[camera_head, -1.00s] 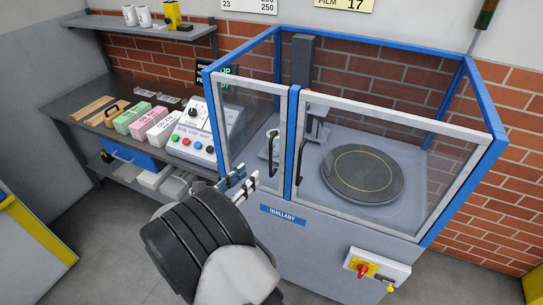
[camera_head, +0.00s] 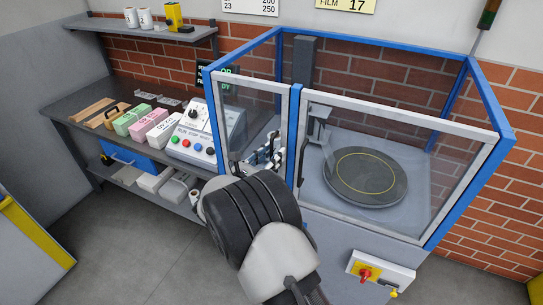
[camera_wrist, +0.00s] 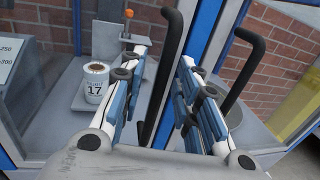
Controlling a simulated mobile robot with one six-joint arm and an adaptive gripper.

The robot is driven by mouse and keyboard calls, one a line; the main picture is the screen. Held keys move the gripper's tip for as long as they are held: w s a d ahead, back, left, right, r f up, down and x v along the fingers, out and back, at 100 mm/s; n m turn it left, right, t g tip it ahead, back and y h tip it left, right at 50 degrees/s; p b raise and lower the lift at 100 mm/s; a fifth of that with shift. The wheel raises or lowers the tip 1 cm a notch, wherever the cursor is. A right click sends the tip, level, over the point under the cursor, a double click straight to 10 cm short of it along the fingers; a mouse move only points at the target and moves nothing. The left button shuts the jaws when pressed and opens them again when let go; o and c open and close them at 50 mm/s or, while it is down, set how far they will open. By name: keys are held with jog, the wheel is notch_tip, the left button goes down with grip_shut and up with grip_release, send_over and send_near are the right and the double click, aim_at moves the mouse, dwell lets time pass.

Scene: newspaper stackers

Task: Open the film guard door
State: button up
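The guarded machine has a blue frame with clear panels. Its narrow left door panel (camera_head: 240,107) and wide right panel (camera_head: 400,150) look closed. In the wrist view, one black bar handle (camera_wrist: 165,75) stands between the fingers of my gripper (camera_wrist: 165,58). The gripper is open, with a finger on each side of this handle and no clear grip on it. In the head view, my gripper (camera_head: 268,152) is at the left panel, and my wrist hides part of that panel's lower edge. A second black handle (camera_wrist: 240,70) is right of the fingers.
A button console (camera_head: 200,138) and a bench (camera_head: 75,128) with coloured blocks stand left.

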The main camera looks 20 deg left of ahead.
grip_shut()
dwell(0.6)
